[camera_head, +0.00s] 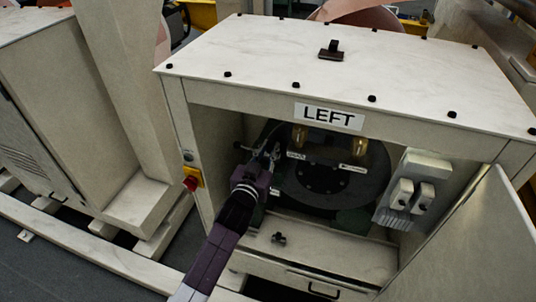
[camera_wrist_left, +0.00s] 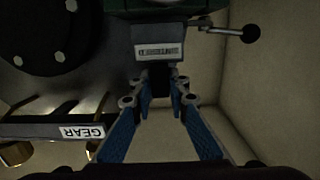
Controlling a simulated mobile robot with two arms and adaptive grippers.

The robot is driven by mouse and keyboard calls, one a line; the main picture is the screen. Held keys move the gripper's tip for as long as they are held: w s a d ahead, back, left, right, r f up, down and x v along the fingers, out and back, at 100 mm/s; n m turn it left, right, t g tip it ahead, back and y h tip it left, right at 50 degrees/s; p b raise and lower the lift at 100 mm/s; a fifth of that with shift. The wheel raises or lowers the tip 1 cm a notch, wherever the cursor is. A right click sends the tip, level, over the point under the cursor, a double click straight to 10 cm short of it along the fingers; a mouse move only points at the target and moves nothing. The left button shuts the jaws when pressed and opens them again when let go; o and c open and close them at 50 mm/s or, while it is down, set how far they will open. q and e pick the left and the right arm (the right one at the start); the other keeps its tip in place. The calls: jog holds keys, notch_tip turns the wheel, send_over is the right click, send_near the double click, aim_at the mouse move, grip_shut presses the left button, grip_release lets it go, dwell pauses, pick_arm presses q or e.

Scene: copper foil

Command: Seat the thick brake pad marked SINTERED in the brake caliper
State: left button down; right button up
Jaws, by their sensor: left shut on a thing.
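My left gripper (camera_head: 264,158) reaches into the open cabinet, at the left side of a large dark disc (camera_head: 330,177). In the left wrist view my left gripper (camera_wrist_left: 160,90) has its blue-padded fingers closed together on a small dark block (camera_wrist_left: 160,72), which looks like a brake pad. No SINTERED mark can be read on it, and its thickness is mostly hidden by the fingers. Just beyond it is a grey housing (camera_wrist_left: 158,34) with a small unreadable label, perhaps the caliper. The block is right at it; I cannot tell whether it is inside. My right gripper is not in view.
The cabinet (camera_head: 328,88) bears a LEFT sign. Its open door (camera_head: 470,240) stands at the right, near a grey switch unit (camera_head: 413,190). A black-knobbed lever (camera_wrist_left: 228,33) sticks out beside the housing. A small dark fitting (camera_head: 278,238) sits on the ledge.

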aim_at(268, 155)
pick_arm(q)
jog(key=shift+b+x, duration=0.65)
jog(key=shift+x, duration=0.45)
jog(key=shift+w+a+r, duration=0.15)
jog(key=shift+a, duration=0.05)
jog(key=shift+w+a, duration=0.15)
jog(key=shift+a, duration=0.15)
jog(key=shift+d, duration=0.1)
jog(key=shift+f+b, duration=1.4)
jog(key=shift+f, duration=0.85)
dwell(0.5)
jog(key=c, duration=1.8)
grip_release()
jog(key=shift+f, duration=0.1)
